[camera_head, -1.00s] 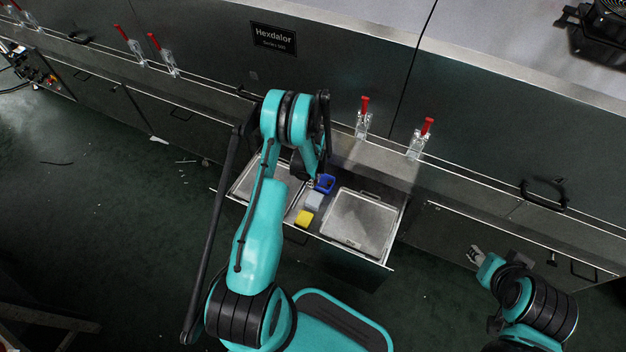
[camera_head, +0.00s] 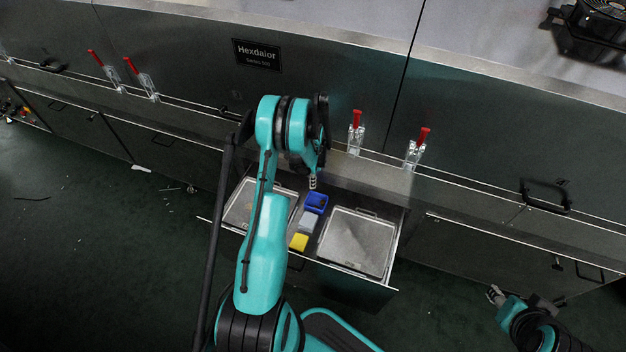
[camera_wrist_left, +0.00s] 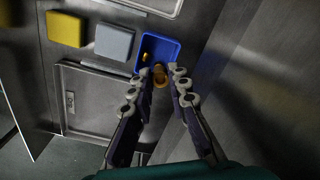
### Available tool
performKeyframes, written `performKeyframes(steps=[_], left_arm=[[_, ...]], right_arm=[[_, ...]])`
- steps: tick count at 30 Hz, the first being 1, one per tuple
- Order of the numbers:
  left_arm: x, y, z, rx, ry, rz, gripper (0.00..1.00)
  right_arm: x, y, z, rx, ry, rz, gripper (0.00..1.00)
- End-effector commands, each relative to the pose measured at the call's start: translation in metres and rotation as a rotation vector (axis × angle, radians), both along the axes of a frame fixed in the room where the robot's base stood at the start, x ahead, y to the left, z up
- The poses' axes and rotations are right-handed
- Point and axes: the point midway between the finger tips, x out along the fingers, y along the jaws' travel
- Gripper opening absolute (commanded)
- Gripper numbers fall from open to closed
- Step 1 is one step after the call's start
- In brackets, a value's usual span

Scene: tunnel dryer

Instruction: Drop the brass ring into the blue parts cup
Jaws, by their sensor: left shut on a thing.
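The blue parts cup (camera_head: 315,209) sits in an open drawer. It also shows in the left wrist view (camera_wrist_left: 172,43), with a small brass-coloured piece (camera_wrist_left: 146,57) inside. My left gripper (camera_head: 312,184) appears just behind the cup's far edge in the head view. In the left wrist view my left gripper (camera_wrist_left: 160,82) is shut on the brass ring (camera_wrist_left: 160,74), which overlaps the cup's near edge. Its height above the cup is hard to tell. My right gripper (camera_head: 495,294) is at lower right, far from the cup, too small to read.
Metal trays (camera_head: 352,243) lie on both sides in the drawer. The dryer's dark front wall (camera_head: 200,60), with red-handled clamps (camera_head: 356,120), rises behind.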

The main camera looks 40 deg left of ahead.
Motion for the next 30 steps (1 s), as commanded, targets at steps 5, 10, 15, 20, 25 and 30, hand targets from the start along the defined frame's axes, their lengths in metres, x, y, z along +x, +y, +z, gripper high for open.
performKeyframes(steps=[5, 10, 15, 20, 25, 30], left_arm=[[0.000, 0.000, -0.025, 0.000, 0.000, -0.001, 0.00], [0.000, 0.000, -0.033, 0.000, 0.000, -0.002, 0.00], [0.000, 0.000, -0.032, 0.000, 0.000, -0.002, 0.00], [0.000, 0.000, -0.032, 0.000, 0.000, -0.002, 0.41], [0.000, 0.000, -0.032, 0.000, 0.000, -0.002, 0.41], [0.000, 0.000, -0.029, 0.000, 0.000, -0.002, 0.41]], right_arm=[[0.000, 0.000, -0.014, 0.000, 0.000, 0.000, 0.40], [0.000, 0.000, -0.017, 0.000, 0.000, 0.000, 0.40], [0.000, 0.000, -0.016, 0.000, 0.000, 0.000, 0.40], [0.000, 0.000, -0.016, 0.000, 0.000, 0.000, 0.40], [0.000, 0.000, -0.016, 0.000, 0.000, 0.000, 0.40], [0.000, 0.000, -0.016, 0.000, 0.000, 0.000, 0.40]])
